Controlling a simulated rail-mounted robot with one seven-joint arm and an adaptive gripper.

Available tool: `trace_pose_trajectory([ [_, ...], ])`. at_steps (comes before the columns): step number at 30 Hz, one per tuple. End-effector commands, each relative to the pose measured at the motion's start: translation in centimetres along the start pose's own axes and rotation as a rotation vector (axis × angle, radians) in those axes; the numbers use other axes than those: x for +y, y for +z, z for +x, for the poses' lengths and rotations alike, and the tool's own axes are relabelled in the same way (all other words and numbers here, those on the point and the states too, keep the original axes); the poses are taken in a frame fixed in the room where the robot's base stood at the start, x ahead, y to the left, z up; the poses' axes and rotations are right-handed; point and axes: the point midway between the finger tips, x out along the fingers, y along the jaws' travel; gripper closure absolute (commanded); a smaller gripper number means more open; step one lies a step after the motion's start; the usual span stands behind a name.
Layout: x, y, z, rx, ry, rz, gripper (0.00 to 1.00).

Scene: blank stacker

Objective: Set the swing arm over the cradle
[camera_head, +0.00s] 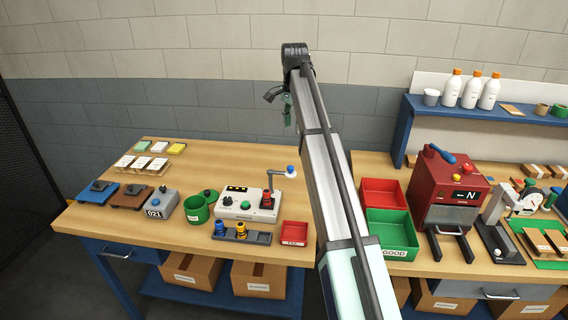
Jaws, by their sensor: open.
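A thin grey swing arm (278,173) stands at the right rear of a white control box (248,205) on the left table. Below the tip I see bare wood. I cannot tell for certain which part is the cradle; a dark holder (259,240) with a blue and a yellow piece lies in front of the box. My gripper (270,95) is small in view, high against the wall, open and well apart from the swing arm.
A red tray (295,233) lies in front of the swing arm. Red (382,192) and green (390,228) bins and a red machine (447,190) stand right of my arm. A green cup (196,209) is left of the box. My arm hides the middle of the tables.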

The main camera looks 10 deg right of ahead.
Motion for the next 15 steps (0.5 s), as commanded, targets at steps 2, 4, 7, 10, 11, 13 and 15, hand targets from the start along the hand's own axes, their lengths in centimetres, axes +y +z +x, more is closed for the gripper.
trace_pose_trajectory([
  [2,-0.1,0.4,-1.1,0.002,-0.003,0.011,0.48],
  [4,0.0,0.6,-1.3,0.002,-0.003,0.015,0.48],
  [7,0.0,0.6,-0.5,0.001,-0.002,0.015,0.48],
  [10,0.1,0.6,0.7,0.0,-0.001,0.014,0.48],
  [11,0.1,0.6,1.2,0.0,-0.002,0.014,0.48],
  [13,0.1,0.6,2.5,0.0,-0.001,0.014,0.48],
  [15,0.1,0.6,3.8,0.0,-0.001,0.014,0.48],
])
